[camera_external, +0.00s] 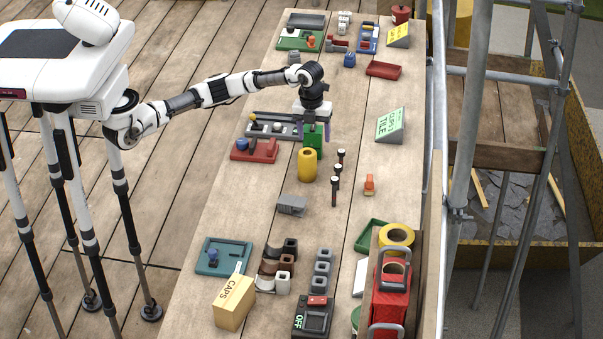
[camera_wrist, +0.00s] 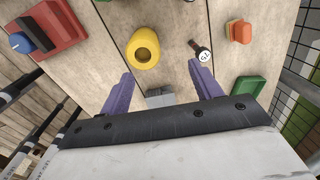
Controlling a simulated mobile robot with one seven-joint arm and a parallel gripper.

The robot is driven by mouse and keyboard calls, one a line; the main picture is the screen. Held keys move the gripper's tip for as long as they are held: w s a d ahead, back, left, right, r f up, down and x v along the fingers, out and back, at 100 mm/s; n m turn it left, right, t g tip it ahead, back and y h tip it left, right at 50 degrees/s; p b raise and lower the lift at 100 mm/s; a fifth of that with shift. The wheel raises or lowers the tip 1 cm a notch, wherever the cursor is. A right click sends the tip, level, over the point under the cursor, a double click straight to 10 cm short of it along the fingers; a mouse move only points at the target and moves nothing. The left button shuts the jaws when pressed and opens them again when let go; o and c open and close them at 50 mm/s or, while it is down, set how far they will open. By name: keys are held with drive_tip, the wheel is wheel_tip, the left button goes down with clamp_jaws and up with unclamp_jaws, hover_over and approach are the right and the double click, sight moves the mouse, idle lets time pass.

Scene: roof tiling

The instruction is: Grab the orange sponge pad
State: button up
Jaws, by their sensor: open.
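The orange sponge pad (camera_external: 369,184) is a small orange piece lying on the wooden table, toward its right side in the external view. In the wrist view the orange pad (camera_wrist: 238,31) is at the upper right, apart from the fingers. My gripper (camera_external: 315,132) is above the table, to the upper left of the pad in the external view. In the wrist view my gripper (camera_wrist: 160,72) shows two purple fingers spread wide, with nothing held between them.
A grey block (camera_external: 292,205), a green tray (camera_external: 371,235) and a green sign (camera_external: 390,125) are nearby. Scaffold poles (camera_external: 470,120) rise beyond the table's right edge.

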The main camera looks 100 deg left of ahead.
drive_tip(key=w+d+n+t+b, duration=0.1)
drive_tip(key=w+d+n+t, duration=0.15)
drive_tip(key=w+n, duration=0.45)
drive_tip(key=n+t+b, duration=0.1)
drive_tip(key=n+b, duration=0.1)
drive_tip(key=n, duration=1.1)
approach(368, 177)
drive_tip(key=x, duration=0.2)
drive_tip(key=p+x, duration=0.1)
drive_tip(key=x, duration=0.3)
drive_tip(key=shift+d+f, duration=0.25)
drive_tip(key=shift+d, duration=0.1)
drive_tip(key=shift+a+p+x, duration=0.25)
drive_tip(key=shift+p+x, duration=0.35)
drive_tip(key=shift+x, duration=0.7)
drive_tip(key=shift+a+p+x, duration=0.2)
drive_tip(key=shift+p+x, duration=0.35)
drive_tip(key=shift+x, duration=0.75)
drive_tip(key=shift+w, duration=0.1)
drive_tip(key=c, duration=1)
